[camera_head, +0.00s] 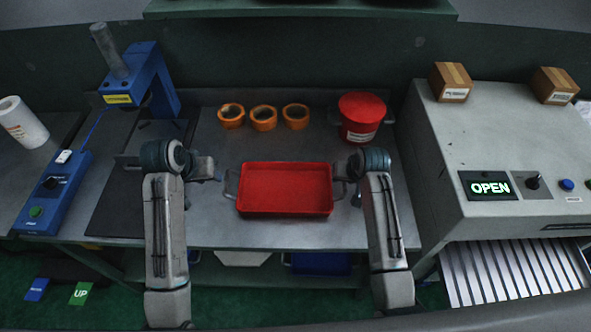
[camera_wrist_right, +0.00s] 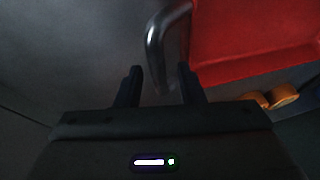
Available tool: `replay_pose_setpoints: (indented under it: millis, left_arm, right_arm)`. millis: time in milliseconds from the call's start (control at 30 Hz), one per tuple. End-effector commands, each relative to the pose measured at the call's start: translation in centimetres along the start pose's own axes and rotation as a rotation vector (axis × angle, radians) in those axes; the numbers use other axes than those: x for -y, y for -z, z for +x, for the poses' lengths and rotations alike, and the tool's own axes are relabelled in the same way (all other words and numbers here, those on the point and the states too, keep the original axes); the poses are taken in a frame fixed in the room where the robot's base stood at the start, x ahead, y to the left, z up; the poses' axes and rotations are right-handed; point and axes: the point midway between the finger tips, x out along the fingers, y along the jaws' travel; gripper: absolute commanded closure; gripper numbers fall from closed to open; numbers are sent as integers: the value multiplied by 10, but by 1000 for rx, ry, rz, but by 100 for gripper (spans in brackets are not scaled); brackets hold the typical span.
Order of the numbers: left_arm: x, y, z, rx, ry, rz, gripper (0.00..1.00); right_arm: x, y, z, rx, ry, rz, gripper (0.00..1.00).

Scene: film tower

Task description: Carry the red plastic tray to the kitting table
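The red plastic tray (camera_head: 285,208) lies flat on the grey table (camera_head: 290,234), with a metal handle at each short end. My left gripper (camera_head: 219,172) is just outside the left handle (camera_head: 231,184); whether it is open is too small to tell. My right gripper (camera_head: 347,174) is at the right handle. In the right wrist view, the fingers of my right gripper (camera_wrist_right: 160,84) are apart. The curved handle (camera_wrist_right: 156,45) reaches into the gap between them, with space on both sides. The tray's red side (camera_wrist_right: 250,50) shows beyond it.
Three orange tape rolls (camera_head: 264,118) and a red lidded bucket (camera_head: 362,116) stand behind the tray. A blue press (camera_head: 145,85) is at left. A grey machine with an OPEN display (camera_head: 489,186) is at right. The table in front of the tray is clear.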

Motion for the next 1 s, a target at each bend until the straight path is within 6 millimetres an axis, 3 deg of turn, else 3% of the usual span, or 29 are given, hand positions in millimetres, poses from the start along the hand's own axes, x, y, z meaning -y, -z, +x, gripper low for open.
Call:
replay_pose_setpoints:
  millis: [300, 500, 700, 1000]
  left_arm:
    - [0, 0, 0, -1, 0, 0, 65]
    - [0, 0, 0, -1, 0, 0, 65]
    - [0, 0, 0, -1, -1, 0, 65]
    - [0, 0, 0, -1, -1, 0, 65]
  right_arm:
    - [0, 0, -66, -4, 0, 0, 65]
    - [0, 0, -98, -2, 0, -1, 65]
    - [0, 0, -110, 0, 0, 0, 65]
    - [0, 0, -111, 0, 0, 0, 65]
